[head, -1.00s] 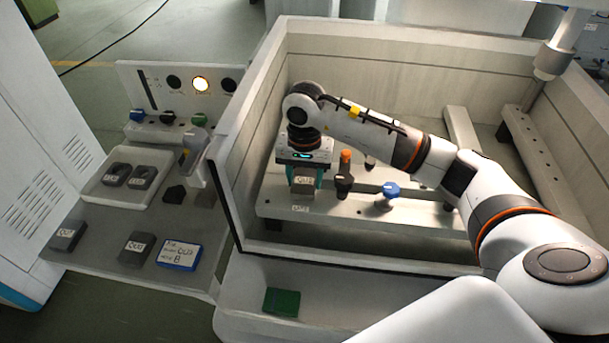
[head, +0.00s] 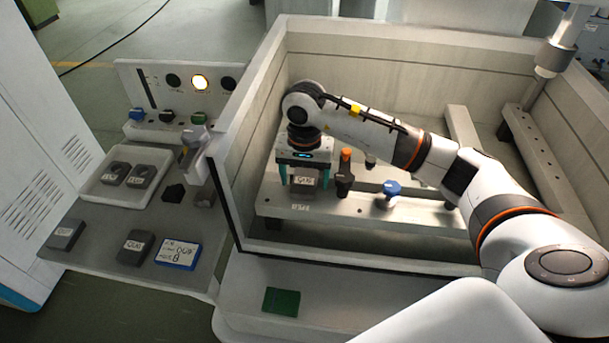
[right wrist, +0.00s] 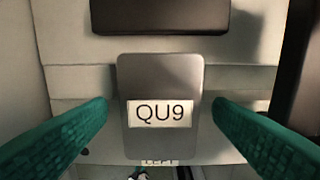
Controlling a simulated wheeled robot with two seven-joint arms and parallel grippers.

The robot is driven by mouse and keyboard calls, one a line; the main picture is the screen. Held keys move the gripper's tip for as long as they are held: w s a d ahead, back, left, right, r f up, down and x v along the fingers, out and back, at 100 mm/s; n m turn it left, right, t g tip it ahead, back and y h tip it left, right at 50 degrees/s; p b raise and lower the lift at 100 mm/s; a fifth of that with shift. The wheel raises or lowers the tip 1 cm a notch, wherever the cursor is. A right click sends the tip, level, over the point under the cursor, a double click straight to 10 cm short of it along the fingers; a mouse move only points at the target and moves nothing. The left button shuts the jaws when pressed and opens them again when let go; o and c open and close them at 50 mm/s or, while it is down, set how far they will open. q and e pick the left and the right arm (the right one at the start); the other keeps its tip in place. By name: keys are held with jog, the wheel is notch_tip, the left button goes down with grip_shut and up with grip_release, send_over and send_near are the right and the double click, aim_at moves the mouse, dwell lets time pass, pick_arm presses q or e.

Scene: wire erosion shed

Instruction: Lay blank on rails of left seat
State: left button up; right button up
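The blank (head: 304,181) is a grey block with a white label, which reads QU9 in the right wrist view (right wrist: 160,72). It lies flat at the left seat, above the plate marked LEFT (head: 300,207). Its underside and its contact with the rails are hidden. My right gripper (head: 303,174) is over the blank, pointing down, with one green finger on each side. In the right wrist view the fingers (right wrist: 160,106) stand apart from the blank, with a gap on both sides. My left gripper is not in view.
An orange-topped black clamp (head: 345,172) and a blue knob (head: 391,188) stand just right of the blank. The tank wall (head: 228,165) rises at the left. Outside, a shelf carries a tray (head: 104,188) with two grey blocks, more labelled blocks and a blue-edged card (head: 178,254).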

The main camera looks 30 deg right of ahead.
jog(key=shift+r, duration=0.35)
notch_tip(320, 180, up, 11)
jog(key=b, duration=0.2)
jog(key=shift+r+b, duration=0.15)
jog(key=shift+b, duration=0.15)
